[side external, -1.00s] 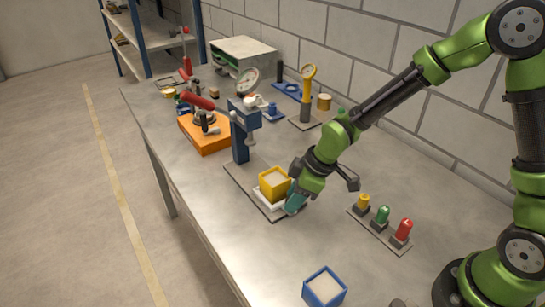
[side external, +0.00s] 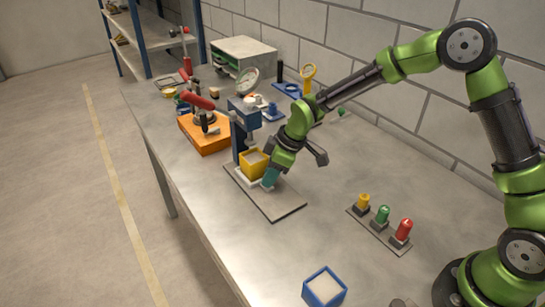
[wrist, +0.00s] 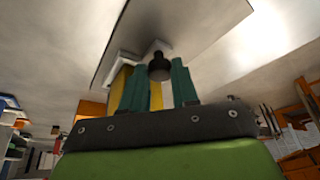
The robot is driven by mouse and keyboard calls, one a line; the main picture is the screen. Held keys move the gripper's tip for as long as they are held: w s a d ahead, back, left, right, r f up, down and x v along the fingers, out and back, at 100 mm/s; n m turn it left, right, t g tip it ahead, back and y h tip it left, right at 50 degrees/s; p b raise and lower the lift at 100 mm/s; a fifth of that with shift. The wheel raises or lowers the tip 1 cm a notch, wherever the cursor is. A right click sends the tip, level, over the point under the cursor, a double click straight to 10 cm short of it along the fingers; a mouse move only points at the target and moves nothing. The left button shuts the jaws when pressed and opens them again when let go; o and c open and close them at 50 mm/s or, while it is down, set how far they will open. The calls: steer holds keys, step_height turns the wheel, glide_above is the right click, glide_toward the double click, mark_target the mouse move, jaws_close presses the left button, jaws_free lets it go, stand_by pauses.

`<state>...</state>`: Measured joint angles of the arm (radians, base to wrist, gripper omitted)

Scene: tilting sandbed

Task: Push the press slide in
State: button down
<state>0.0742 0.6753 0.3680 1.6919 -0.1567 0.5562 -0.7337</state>
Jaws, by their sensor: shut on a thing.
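The blue press (side external: 240,112) stands upright on a flat grey base plate (side external: 277,204). The white press slide (side external: 247,181) lies on the plate and carries a yellow box (side external: 251,169) with pale filling. The slide and box are at the foot of the press, close under its head. My gripper (side external: 269,179), with teal fingers, is low at the slide's front end. In the wrist view my gripper (wrist: 157,72) is shut on a dark knob (wrist: 159,69) in front of the slide. The fingers partly hide the box and slide.
An orange block with a red-handled tool (side external: 205,136) stands left of the press. A strip with yellow, green and red buttons (side external: 381,215) is at the right. A blue box (side external: 324,288) sits near the front. The front half of the base plate is bare.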

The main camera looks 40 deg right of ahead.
steer(key=shift+w, duration=1)
steer(key=c, duration=1.1)
jaws_free()
steer(key=shift+r, duration=0.1)
steer(key=v, duration=1.6)
steer(key=shift+s+d+r, duration=0.15)
steer(key=shift+r, duration=0.15)
